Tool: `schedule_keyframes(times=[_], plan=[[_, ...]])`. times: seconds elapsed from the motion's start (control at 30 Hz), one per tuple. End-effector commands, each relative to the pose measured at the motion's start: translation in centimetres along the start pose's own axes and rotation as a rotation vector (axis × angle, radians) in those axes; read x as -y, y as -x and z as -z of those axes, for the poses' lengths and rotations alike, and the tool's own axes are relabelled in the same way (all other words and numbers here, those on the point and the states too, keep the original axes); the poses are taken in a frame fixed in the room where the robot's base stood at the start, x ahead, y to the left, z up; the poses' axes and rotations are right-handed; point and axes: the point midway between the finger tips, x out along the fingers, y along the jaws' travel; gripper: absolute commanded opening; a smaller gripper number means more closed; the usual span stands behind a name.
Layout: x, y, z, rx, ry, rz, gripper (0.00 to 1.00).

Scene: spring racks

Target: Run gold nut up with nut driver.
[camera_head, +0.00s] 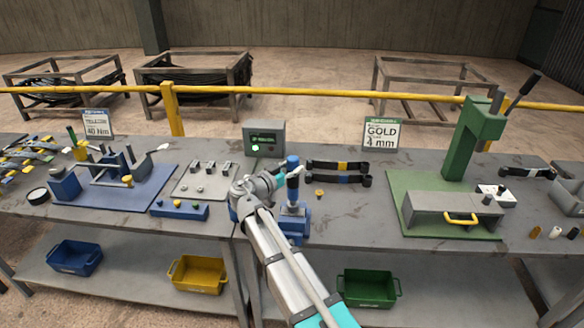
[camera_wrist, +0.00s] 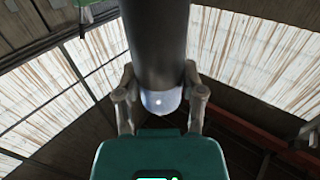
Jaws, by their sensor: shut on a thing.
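An upright blue and dark cylindrical tool (camera_head: 292,182), which looks like the nut driver, stands above a blue holder (camera_head: 293,226) at the bench's front middle. My gripper (camera_head: 276,184) is beside it, at its left. In the wrist view my gripper (camera_wrist: 161,82) is shut on a thick dark cylinder (camera_wrist: 155,45) with a pale, shiny end. Whether the tool's lower end is still in the holder is unclear. A small gold piece (camera_head: 319,193), possibly the gold nut, lies on the bench just right of the tool.
A sign reading GOLD 4 mm (camera_head: 381,133) stands at the back. Strips with dark ends (camera_head: 338,172) lie right of the tool. A green press (camera_head: 470,140) stands further right. A blue fixture plate (camera_head: 112,200) and a small display box (camera_head: 264,138) are left.

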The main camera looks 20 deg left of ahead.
Motion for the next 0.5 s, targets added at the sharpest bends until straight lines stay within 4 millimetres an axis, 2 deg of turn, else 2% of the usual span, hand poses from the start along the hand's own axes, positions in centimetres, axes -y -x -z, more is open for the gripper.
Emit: schedule_keyframes(times=[0.5], plan=[[0.0,0.0,2.5,-0.002,0.001,0.0,0.0]])
